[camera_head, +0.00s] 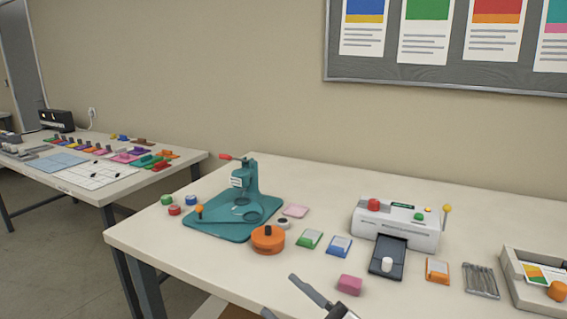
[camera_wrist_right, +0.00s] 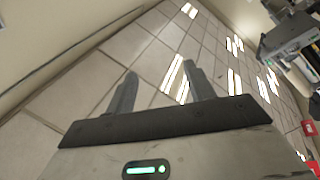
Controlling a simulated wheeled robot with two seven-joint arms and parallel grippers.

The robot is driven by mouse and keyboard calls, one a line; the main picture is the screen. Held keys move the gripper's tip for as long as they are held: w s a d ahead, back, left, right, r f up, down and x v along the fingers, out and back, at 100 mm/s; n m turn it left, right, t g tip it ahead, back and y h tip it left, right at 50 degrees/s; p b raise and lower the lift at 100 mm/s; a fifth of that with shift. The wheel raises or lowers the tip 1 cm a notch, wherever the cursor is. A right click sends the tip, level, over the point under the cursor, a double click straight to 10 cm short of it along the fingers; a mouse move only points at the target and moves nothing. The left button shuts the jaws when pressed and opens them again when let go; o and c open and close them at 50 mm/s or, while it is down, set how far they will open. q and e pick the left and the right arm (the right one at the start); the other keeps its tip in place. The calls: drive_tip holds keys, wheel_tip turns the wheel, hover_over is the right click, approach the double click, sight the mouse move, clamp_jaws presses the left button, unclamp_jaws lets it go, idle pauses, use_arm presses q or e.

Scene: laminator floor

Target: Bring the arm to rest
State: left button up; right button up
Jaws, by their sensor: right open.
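My right gripper (camera_head: 279,294) shows at the bottom edge of the head view, in front of the pink block and over the near part of the table. Its fingers are apart, and part of it is cut off by the frame. In the right wrist view the two fingers (camera_wrist_right: 161,68) stand apart with nothing between them. Behind them is a tiled surface with bright light strips. My left gripper is in neither view.
The white table (camera_head: 190,262) carries a teal press (camera_head: 248,190), an orange round piece (camera_head: 267,239), a white laminator (camera_head: 398,225), a pink block (camera_head: 349,285) and a tray (camera_head: 515,275) at right. A second table (camera_head: 120,187) stands at left. The near left table area is clear.

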drive_tip(key=s+d+f+m+g+h, duration=0.1)
drive_tip(key=s+d+f+m+h, duration=0.5)
drive_tip(key=f, duration=0.5)
drive_tip(key=s+d+f+m+g+h, duration=0.2)
drive_tip(key=s+d+f+m+h, duration=0.5)
drive_tip(key=s+f+m, duration=0.3)
drive_tip(key=shift+s+d+f+g+h, duration=0.15)
drive_tip(key=shift+d+f+g+h, duration=0.15)
drive_tip(key=shift+f+h, duration=0.35)
